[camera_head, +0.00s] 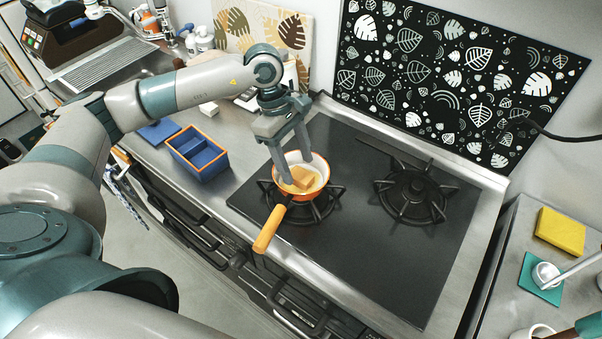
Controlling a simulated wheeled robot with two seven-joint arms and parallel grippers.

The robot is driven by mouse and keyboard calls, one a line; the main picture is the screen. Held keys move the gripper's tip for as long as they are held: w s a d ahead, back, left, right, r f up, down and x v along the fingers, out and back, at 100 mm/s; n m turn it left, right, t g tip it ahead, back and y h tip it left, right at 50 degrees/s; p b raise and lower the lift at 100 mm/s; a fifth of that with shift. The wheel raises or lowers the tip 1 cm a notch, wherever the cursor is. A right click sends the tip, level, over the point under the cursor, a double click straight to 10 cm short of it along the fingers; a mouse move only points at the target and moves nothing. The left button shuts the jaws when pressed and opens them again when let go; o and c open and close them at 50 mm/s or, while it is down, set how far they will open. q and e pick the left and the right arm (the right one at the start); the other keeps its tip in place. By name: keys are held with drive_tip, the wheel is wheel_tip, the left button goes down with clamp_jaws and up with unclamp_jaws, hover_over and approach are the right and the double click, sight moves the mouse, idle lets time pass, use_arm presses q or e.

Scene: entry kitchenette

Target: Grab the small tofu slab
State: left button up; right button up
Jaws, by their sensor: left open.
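A small tan tofu slab (303,178) lies in an orange pan (320,162) with a pale inside. The pan stands on the left burner of the stove, its wooden handle (268,229) pointing to the lower left. My left gripper (299,170) points down into the pan with its fingers apart. Its fingertips are at the slab, one on the left and one behind it; I cannot tell whether they touch it. The gripper partly covers the pan's back rim. My right gripper is not in view.
A blue divided box with an orange rim (214,168) stands left of the stove. The right burner (416,196) is empty. At the right, a counter holds a yellow block (560,231) and a white ladle on a teal mat (529,284). A patterned panel (455,75) stands behind the stove.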

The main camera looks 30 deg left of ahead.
sight(301, 178)
use_arm(q)
drive_tip(key=shift+p+x, duration=0.45)
drive_tip(key=shift+x, duration=0.95)
drive_tip(key=c, duration=1.1)
